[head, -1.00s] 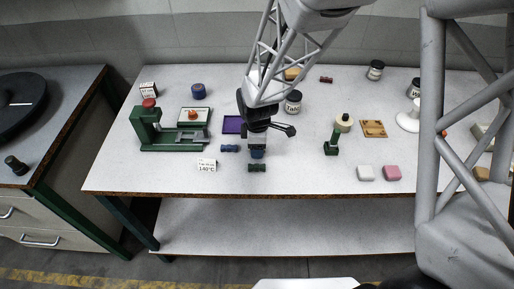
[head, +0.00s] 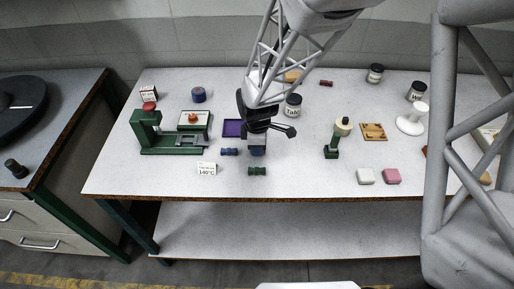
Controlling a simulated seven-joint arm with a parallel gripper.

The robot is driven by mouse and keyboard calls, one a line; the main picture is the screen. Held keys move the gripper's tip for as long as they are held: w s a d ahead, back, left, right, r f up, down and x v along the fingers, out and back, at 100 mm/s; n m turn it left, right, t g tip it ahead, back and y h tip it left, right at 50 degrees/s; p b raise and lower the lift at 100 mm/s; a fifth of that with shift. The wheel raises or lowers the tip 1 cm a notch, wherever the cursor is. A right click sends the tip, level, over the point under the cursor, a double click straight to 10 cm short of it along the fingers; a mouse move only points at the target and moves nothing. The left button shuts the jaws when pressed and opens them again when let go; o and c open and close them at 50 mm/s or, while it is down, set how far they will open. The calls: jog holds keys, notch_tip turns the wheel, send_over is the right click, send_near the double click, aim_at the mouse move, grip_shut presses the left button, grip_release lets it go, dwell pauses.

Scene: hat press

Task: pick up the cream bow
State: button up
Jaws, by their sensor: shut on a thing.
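My gripper (head: 257,151) points down over the front middle of the table, close to the blue bow (head: 229,152) and the green bow (head: 257,171). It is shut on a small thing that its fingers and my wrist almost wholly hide. No cream bow shows lying free on the table; the thing in the jaws fits it, but its colour and shape cannot be made out from here. How high the fingertips are above the table is hard to tell.
A green press (head: 172,141) stands at left, with a temperature card (head: 206,168) before it. A purple tray (head: 233,127) lies behind my gripper. A green stand (head: 332,147) and white and pink blocks (head: 365,176) are to the right. The front middle right is clear.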

jog(key=shift+r, duration=0.5)
jog(key=shift+s+d+r, duration=0.1)
jog(key=shift+s+r, duration=0.1)
jog(key=shift+r, duration=0.65)
jog(key=s+d, duration=0.1)
jog(key=s, duration=0.4)
jog(key=s+d+r, duration=0.1)
jog(key=s+d, duration=0.1)
jog(key=s, duration=0.2)
jog(key=s+d, duration=0.2)
jog(key=s, duration=0.3)
jog(key=shift+s+r, duration=0.15)
jog(key=shift+s, duration=0.2)
